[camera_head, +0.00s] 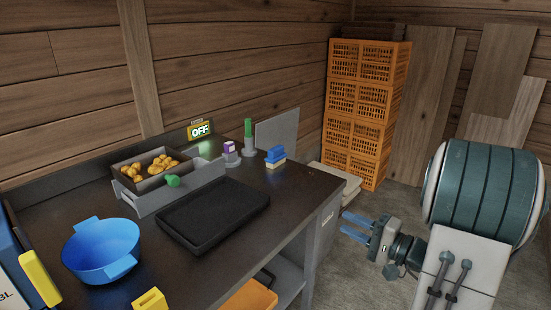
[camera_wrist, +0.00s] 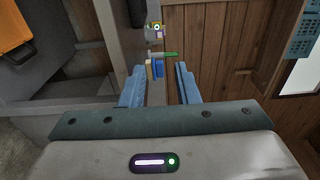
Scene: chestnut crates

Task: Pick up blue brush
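The blue brush (camera_head: 275,155) has a blue top and a pale tan lower part. It rests at the far right end of the dark workbench (camera_head: 285,204). In the wrist view the brush (camera_wrist: 158,68) shows small, beyond and between my fingertips. My gripper (camera_head: 343,227) is open and empty, out past the right side of the bench, clearly apart from the brush. Its two blue fingers also show spread in the wrist view (camera_wrist: 159,70).
A green-topped item (camera_head: 248,130) and a purple-and-white block (camera_head: 229,147) stand left of the brush. A black tray (camera_head: 213,212), chestnut box (camera_head: 124,182) and blue bowl (camera_head: 85,266) are on the bench. Orange crates (camera_head: 367,105) stack behind.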

